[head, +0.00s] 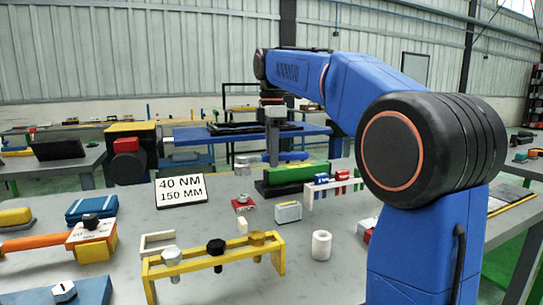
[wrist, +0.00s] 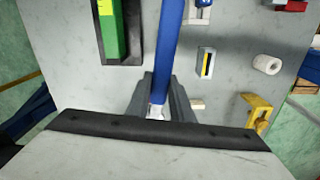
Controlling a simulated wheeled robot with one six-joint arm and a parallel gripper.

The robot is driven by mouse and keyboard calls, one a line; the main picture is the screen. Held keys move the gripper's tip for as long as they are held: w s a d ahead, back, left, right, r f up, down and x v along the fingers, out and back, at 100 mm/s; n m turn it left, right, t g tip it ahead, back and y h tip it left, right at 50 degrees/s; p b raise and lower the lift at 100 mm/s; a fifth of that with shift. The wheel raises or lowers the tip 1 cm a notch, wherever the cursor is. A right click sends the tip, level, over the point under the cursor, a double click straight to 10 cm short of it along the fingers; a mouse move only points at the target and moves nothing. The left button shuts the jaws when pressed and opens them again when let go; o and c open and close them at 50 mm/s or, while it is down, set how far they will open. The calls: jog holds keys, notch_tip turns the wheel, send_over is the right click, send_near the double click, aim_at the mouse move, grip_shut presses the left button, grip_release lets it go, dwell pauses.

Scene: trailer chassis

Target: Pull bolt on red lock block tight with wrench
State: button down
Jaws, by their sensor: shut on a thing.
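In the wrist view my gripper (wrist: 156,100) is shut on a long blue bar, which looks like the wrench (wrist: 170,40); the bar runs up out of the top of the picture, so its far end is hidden. In the head view my gripper (head: 273,148) points down over the back of the table, behind the green block, with a piece of blue (head: 290,156) beside it. A small red block (head: 243,204) with a dark bolt on top sits on the table, in front of the green block. It looks like the red lock block. The wrench and this block are apart.
A yellow rack (head: 215,262) with several bolts stands in front. A white cylinder (head: 321,245), a silver box (head: 288,212), a green block (head: 297,174) and a sign (head: 181,190) reading 40 NM, 150 MM stand around. An orange-handled block (head: 92,240) is at left.

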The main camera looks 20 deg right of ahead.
jog(key=shift+f, duration=3.2)
jog(key=shift+f, duration=0.75)
jog(key=c, duration=2.4)
grip_release()
grip_shut()
jog(key=shift+s+a+m, duration=0.15)
jog(key=shift+s+m, duration=0.3)
jog(key=shift+m, duration=0.15)
jog(key=shift+w+r+n, duration=0.1)
jog(key=shift+w+n, duration=0.1)
jog(key=shift+n, duration=0.1)
